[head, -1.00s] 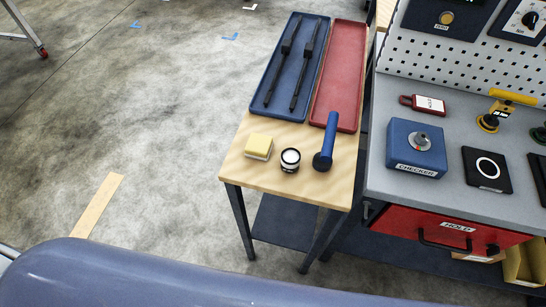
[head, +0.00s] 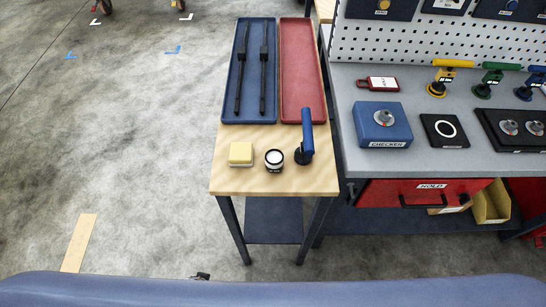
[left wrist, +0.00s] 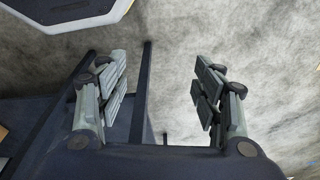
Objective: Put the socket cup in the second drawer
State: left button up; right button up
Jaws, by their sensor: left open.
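No thing in view is labelled socket cup. A small round black pot with a white top (head: 274,160) stands upright on the wooden side table; I cannot tell whether it is the socket cup. A red drawer front labelled HOLD (head: 424,193), with a black handle, is closed under the grey workbench. No second drawer can be made out. My left gripper (left wrist: 160,78) is open and empty in the left wrist view, its fingers wide apart above the floor and dark frame bars. My right gripper is not in view.
The side table (head: 225,182) also holds a yellow block (head: 240,153), a blue-handled tool (head: 306,135), a blue tray (head: 251,80) and a red tray (head: 302,75). The workbench (head: 400,85) carries a blue CHECKER box (head: 381,124) and other fixtures. Floor at left is open.

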pick_arm(q)
jog(key=w+r+p, duration=0.2)
jog(key=w+r, duration=0.3)
jog(key=r, duration=0.7)
notch_tip(320, 180, up, 37)
jog(key=m+h+p, duration=0.3)
jog(key=m+h, duration=0.1)
jog(key=m, duration=0.7)
send_over(274, 157)
jog(key=s+a, duration=0.2)
jog(key=a, duration=0.2)
jog(key=x, duration=0.5)
jog(key=shift+d+f, duration=0.15)
jog(key=shift+f, duration=0.1)
jog(key=shift+w+d+f+p, duration=0.15)
jog(key=shift+d+f+p, duration=0.05)
jog(key=shift+f+p, duration=0.2)
jog(key=shift+p+x, duration=0.6)
jog(key=shift+x, duration=1.75)
jog(key=shift+w+r, duration=0.1)
jog(key=c, duration=1.2)
jog(key=shift+c, duration=0.5)
